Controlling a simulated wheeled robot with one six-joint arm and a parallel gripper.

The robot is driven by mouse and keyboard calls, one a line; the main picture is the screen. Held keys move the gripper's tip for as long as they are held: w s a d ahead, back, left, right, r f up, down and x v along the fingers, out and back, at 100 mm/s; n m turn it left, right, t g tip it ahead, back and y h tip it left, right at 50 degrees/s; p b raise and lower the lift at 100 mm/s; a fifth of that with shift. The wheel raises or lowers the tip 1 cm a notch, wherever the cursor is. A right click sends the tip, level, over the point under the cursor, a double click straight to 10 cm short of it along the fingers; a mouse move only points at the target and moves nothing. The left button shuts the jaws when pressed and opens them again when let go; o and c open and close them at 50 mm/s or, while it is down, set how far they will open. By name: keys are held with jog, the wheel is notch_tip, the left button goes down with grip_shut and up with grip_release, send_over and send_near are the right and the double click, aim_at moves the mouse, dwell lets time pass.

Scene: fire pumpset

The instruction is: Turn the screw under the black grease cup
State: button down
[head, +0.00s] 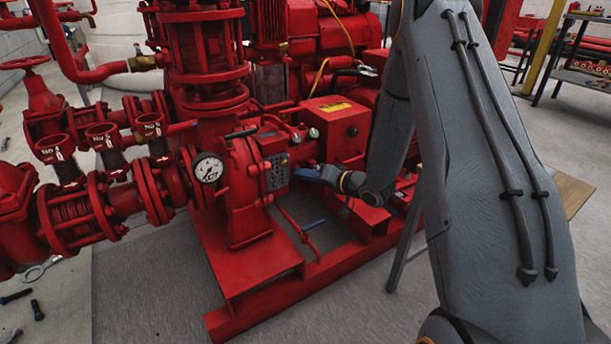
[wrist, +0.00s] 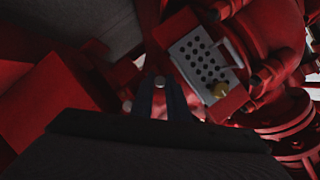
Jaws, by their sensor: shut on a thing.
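My gripper (head: 308,173) reaches in from the right to the red pump housing, just right of the perforated grey plate. In the wrist view my two dark fingers (wrist: 160,88) are close together, with a small silver round-ended piece (wrist: 160,81) between their tips; it looks like the screw. The fingers hide most of it. I cannot clearly make out the black grease cup in either view. The perforated plate (wrist: 204,61) with a brass knob (wrist: 220,90) lies just to the right of the fingertips.
A white-faced gauge (head: 208,168) sits left of the plate, and a black-handled lever (head: 241,132) above it. A red box (head: 335,122) stands above and behind my gripper. A blue-handled lever (head: 314,225) is below.

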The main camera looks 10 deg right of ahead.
jog(key=shift+p, duration=0.35)
jog(key=shift+s+a+n+t+h+p, duration=0.15)
jog(key=shift+n+t+h+p, duration=0.4)
jog(key=shift+n+h+p, duration=1.3)
jog(key=shift+a+n+t+h+p, duration=0.2)
jog(key=shift+n+t+h+p, duration=0.5)
jog(key=shift+n+p, duration=2.15)
jog(key=shift+s+a+n+t+h+p, duration=0.15)
jog(key=shift+n+t+h+p, duration=0.2)
jog(key=shift+n+h+p, duration=1.6)
jog(key=shift+w+n+y+p, duration=0.1)
jog(key=shift+n+y+p, duration=0.15)
jog(key=shift+y+p, duration=0.25)
jog(key=c, duration=1.7)
grip_release()
jog(key=shift+p+v, duration=1.2)
jog(key=shift+v, duration=2.7)
